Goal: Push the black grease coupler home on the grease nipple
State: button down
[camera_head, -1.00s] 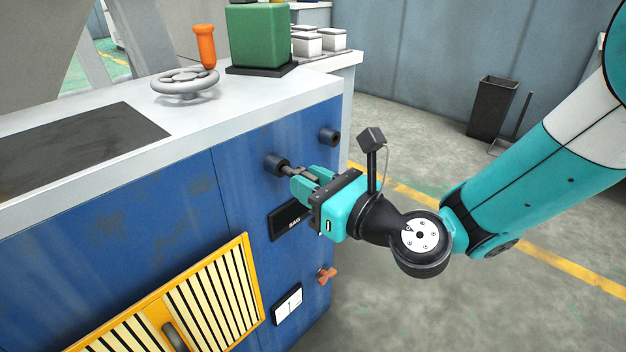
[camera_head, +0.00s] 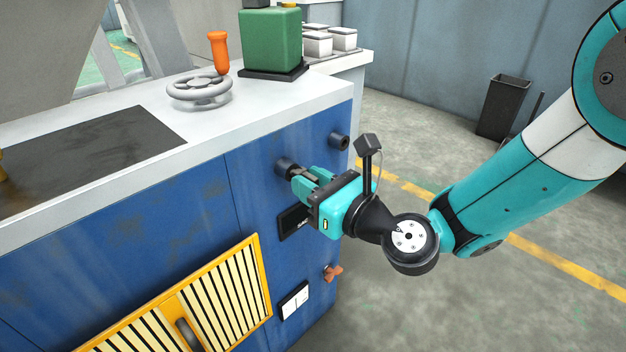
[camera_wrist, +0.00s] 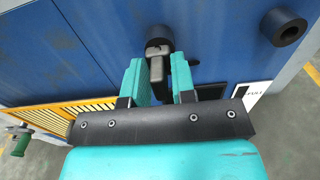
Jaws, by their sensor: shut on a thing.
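My gripper (camera_head: 303,182) is shut on the dark grease coupler (camera_wrist: 157,66), which shows between the green fingers in the wrist view. The coupler points at a black round socket (camera_head: 284,167) on the blue machine side, and this socket also shows in the wrist view (camera_wrist: 159,37). The coupler's front end meets the socket's mouth, with no clear gap in either view. The grease nipple is hidden, so I cannot tell how far the coupler sits on it.
A second black socket (camera_head: 339,141) sticks out to the right. A black label plate (camera_head: 293,222) and an orange knob (camera_head: 333,272) are below. A grey handwheel (camera_head: 200,90) stands on the machine top. The floor on the right is clear near the arm.

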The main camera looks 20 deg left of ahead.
jog(key=shift+w+a+p, duration=0.1)
jog(key=shift+a+p, duration=0.2)
jog(key=shift+p, duration=0.1)
jog(key=c, duration=0.9)
grip_release()
jog(key=shift+o, duration=0.2)
jog(key=shift+d, duration=0.1)
jog(key=b+v, duration=1.6)
jog(key=v, duration=0.1)
jog(key=shift+b, duration=0.4)
jog(key=shift+d, duration=0.1)
